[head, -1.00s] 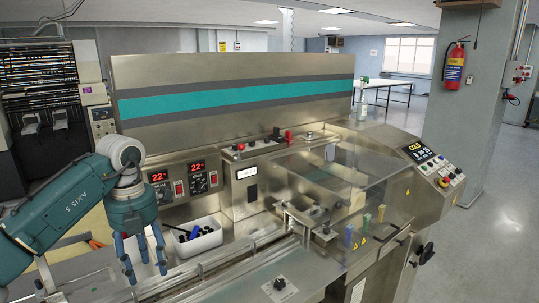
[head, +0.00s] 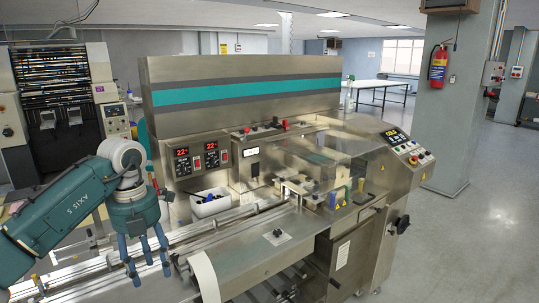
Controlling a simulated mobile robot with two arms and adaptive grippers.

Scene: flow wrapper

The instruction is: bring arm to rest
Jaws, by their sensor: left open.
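My left arm comes in from the left, and its gripper (head: 147,262) hangs with its blue fingers pointing down. The fingers are spread apart with nothing between them. The gripper is in front of the flow wrapper's long metal infeed rails (head: 225,225) in the picture; I cannot tell its height above them. The flow wrapper (head: 245,115) is a large steel machine with a teal stripe. My right gripper is not in view.
A white bin (head: 209,207) with dark items sits by the two red displays. A control panel (head: 408,150) is at the machine's right end. A fire extinguisher (head: 438,65) hangs on the pillar. Open floor (head: 480,240) lies to the right.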

